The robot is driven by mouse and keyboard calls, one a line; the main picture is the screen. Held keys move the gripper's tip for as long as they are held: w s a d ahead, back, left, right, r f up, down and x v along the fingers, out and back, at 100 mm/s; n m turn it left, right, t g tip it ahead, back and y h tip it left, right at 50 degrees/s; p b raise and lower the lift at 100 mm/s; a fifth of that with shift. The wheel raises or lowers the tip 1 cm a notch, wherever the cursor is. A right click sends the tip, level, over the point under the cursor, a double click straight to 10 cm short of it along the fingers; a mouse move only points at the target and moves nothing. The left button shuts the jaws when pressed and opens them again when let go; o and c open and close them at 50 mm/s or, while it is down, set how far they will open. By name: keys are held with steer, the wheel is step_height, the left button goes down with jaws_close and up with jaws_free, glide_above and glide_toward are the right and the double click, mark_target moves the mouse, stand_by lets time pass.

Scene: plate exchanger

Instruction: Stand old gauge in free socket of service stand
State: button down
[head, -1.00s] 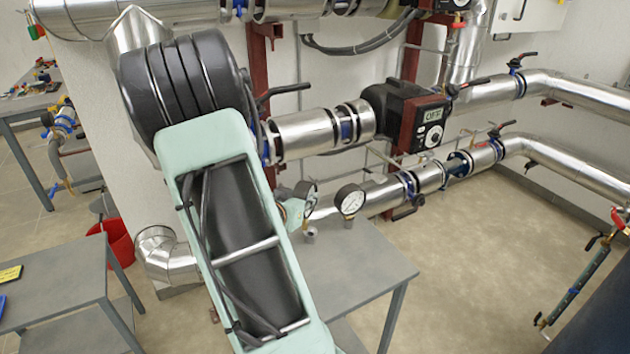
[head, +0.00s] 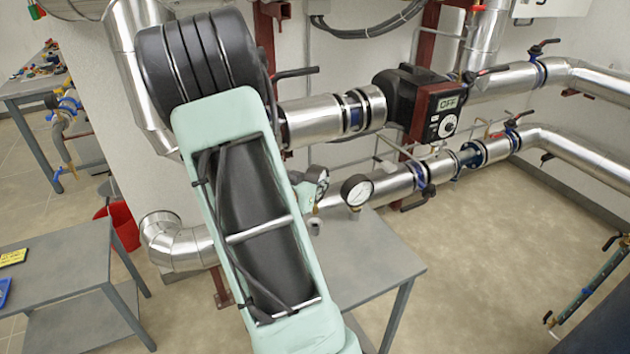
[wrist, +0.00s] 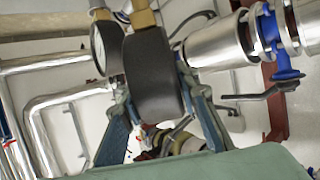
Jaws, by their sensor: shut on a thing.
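My gripper (wrist: 153,95) is shut on a gauge. In the wrist view the dark round back of the held gauge (wrist: 155,75) sits between the fingers, its brass stem at the picture's top. In the head view the held gauge (head: 318,177) shows beside my arm, which hides most of the gripper. It is above the grey service stand (head: 365,258). A small socket (head: 314,226) is below it, partly beside my arm. A second gauge (head: 357,189), white-faced, stands upright on the stand just to the right; it also shows in the wrist view (wrist: 100,48).
Silver pipes (head: 395,190) run close behind the gauges. A pump (head: 425,105) with an OFF display is above them. A valve lever (wrist: 262,92) is right of my gripper in the wrist view. Another grey table (head: 55,265) stands left. Open floor lies right.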

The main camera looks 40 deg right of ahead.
steer(key=shift+d+f+b, duration=0.1)
steer(key=shift+f+b, duration=1.5)
steer(key=shift+f, duration=0.45)
steer(key=shift+s+f+b, duration=0.1)
steer(key=shift+f+b, duration=0.45)
steer(key=shift+f, duration=0.05)
steer(key=shift+f+b, duration=0.6)
steer(key=shift+f, duration=0.1)
steer(key=c, duration=1.7)
jaws_free()
steer(key=o, duration=0.3)
steer(key=shift+f, duration=0.1)
steer(key=shift+f, duration=0.1)
